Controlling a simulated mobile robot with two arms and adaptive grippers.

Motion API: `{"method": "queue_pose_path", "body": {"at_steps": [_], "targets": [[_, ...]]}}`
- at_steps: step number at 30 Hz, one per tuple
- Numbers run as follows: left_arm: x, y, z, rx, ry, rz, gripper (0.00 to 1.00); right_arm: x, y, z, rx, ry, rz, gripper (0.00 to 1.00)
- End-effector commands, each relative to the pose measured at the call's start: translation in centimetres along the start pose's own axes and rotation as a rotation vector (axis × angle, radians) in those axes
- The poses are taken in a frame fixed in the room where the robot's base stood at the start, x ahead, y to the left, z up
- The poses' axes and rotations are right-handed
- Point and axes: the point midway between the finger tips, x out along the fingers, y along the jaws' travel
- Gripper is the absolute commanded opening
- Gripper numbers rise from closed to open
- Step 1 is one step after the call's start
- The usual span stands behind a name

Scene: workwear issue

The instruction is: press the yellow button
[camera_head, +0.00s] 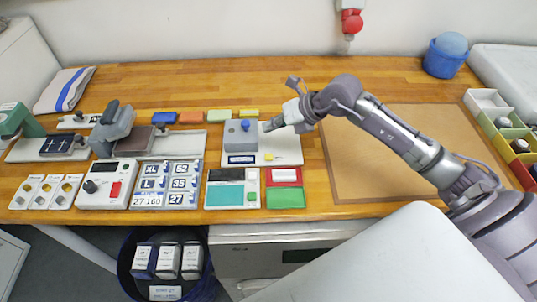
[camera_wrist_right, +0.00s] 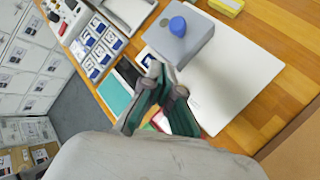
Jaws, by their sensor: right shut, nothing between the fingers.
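A small yellow button (camera_head: 268,156) sits on a white base plate (camera_head: 290,142) in the head view, right of a grey box (camera_head: 240,135) with a blue knob (camera_head: 245,125). In the wrist view the shut fingers (camera_wrist_right: 168,86) show over the near side of the white plate (camera_wrist_right: 230,85). I cannot make out the yellow button there; the fingers may hide it. My left gripper is not in view.
Left of the plate stand a grey press (camera_head: 112,130), a control box with a red switch (camera_head: 107,184) and size labels (camera_head: 167,184). A teal-topped panel (camera_head: 231,188) and a green pad (camera_head: 286,197) lie in front. A brown mat (camera_head: 385,150) is clear at right.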

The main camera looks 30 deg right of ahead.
Motion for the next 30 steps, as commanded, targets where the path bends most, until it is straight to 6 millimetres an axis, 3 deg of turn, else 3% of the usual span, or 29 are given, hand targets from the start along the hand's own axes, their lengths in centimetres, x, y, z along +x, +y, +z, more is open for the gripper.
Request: {"method": "queue_pose_path", "body": {"at_steps": [11, 21, 30], "targets": [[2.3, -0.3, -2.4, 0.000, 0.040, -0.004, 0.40, 2.4, -1.7, -1.8, 0.001, 0.001, 0.000, 0.00], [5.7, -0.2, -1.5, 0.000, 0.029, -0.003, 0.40, 5.6, -4.0, -4.1, 0.000, -0.001, 0.001, 0.00], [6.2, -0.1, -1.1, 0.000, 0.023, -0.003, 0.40, 6.1, -4.4, -4.5, 0.000, -0.001, 0.001, 0.00]]}}
